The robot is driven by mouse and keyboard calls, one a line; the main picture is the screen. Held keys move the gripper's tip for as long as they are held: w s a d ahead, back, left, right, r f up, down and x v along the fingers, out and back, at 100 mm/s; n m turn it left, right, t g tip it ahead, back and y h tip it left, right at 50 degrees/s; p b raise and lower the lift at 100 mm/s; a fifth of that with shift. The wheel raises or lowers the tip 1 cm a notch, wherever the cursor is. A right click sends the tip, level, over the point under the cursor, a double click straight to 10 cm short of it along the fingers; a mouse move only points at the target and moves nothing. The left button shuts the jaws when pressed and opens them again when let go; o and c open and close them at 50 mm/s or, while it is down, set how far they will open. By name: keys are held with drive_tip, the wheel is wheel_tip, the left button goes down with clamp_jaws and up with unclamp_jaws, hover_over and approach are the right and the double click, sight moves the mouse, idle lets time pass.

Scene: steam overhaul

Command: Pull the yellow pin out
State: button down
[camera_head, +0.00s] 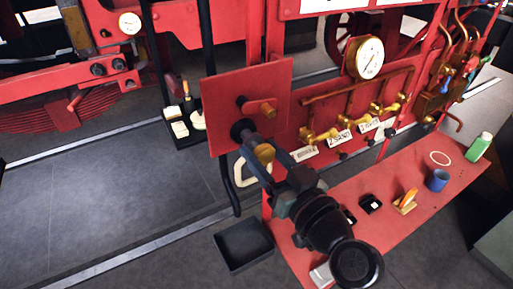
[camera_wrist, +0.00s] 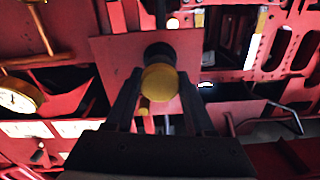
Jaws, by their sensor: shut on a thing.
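The yellow pin (camera_head: 264,153) has a round yellow head, which shows large in the wrist view (camera_wrist: 160,84). It stands out from a black collar (camera_head: 241,129) on a square red plate (camera_head: 222,99). My gripper (camera_head: 262,158) is shut on the pin, with one dark finger on each side of the head in the wrist view (camera_wrist: 160,92). The pin's shaft is hidden behind its head and the fingers, so how deep it sits cannot be told.
A small red lever (camera_head: 260,107) sits on the plate above the pin. Brass valves (camera_head: 345,134) and a gauge (camera_head: 366,57) are to the right. A red bench (camera_head: 400,228) below carries a blue cup (camera_head: 437,180) and a green bottle (camera_head: 479,147). A black bin (camera_head: 243,246) stands lower left.

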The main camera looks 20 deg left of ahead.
drive_tip(key=shift+v, duration=1.2)
drive_tip(key=shift+w, duration=0.1)
drive_tip(key=c, duration=0.6)
unclamp_jaws()
drive_tip(key=o, duration=0.3)
drive_tip(key=shift+s+d, duration=0.15)
drive_tip(key=shift+s, duration=0.05)
drive_tip(key=shift+o, duration=0.2)
drive_tip(key=shift+w, duration=0.1)
drive_tip(key=b+v, duration=0.6)
drive_tip(key=v, duration=0.7)
